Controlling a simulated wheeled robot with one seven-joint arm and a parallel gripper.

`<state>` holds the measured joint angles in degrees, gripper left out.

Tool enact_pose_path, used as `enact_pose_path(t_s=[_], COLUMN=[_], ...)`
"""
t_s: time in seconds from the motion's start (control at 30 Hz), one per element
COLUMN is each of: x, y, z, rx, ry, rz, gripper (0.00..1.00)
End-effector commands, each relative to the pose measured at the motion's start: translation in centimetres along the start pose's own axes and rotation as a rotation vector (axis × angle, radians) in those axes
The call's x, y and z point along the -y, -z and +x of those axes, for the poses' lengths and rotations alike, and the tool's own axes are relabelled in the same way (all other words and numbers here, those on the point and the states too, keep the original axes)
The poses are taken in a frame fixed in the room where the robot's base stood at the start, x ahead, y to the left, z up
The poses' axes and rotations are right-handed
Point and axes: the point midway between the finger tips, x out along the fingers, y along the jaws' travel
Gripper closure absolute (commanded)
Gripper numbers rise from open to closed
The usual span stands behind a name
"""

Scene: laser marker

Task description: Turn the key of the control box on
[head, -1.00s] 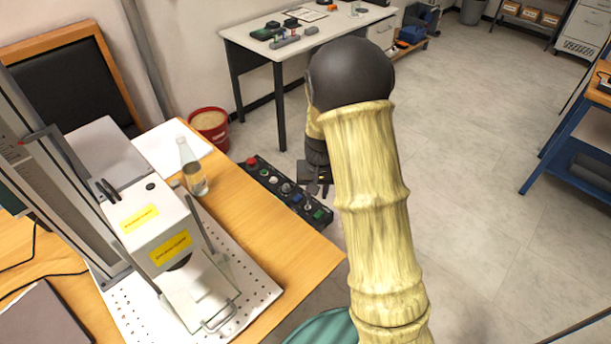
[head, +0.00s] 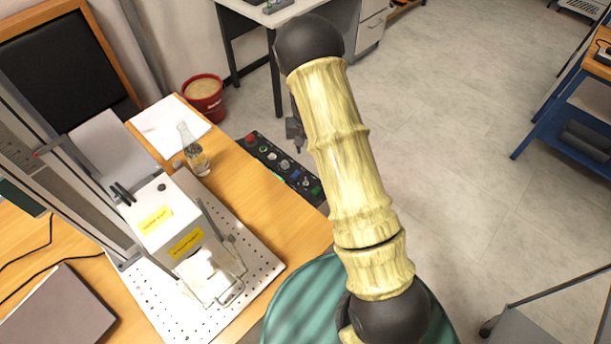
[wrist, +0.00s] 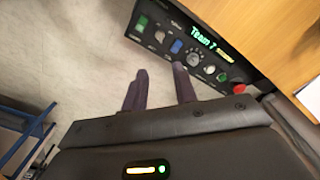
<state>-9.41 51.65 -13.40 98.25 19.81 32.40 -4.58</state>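The control box (head: 270,152) is a long black panel at the right edge of the wooden desk, with a red button at its far end and several knobs and coloured switches. In the wrist view the control box (wrist: 224,50) is at the upper right, with "Team 7" lettering, a silver dial (wrist: 194,60) and a red button (wrist: 239,88). I cannot tell which control holds the key. My gripper (wrist: 161,73) is open and empty, its two dark fingers apart, with the right finger close to the panel's edge in the picture. In the head view my gripper (head: 296,132) is partly hidden by my arm.
A glass bottle (head: 194,155) and the laser marker (head: 175,228) on its perforated plate stand on the wooden desk (head: 285,225). A red bucket (head: 205,100) and a grey table (head: 237,28) are behind.

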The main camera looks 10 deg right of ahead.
Motion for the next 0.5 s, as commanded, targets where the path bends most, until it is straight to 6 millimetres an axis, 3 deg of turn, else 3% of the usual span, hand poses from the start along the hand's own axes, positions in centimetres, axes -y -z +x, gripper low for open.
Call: enact_pose_path(t_s=[0.5], x=[-0.1], y=[-0.1], z=[8.5], rx=[0.003], ry=[-0.001], rz=[0.002], gripper=[0.72])
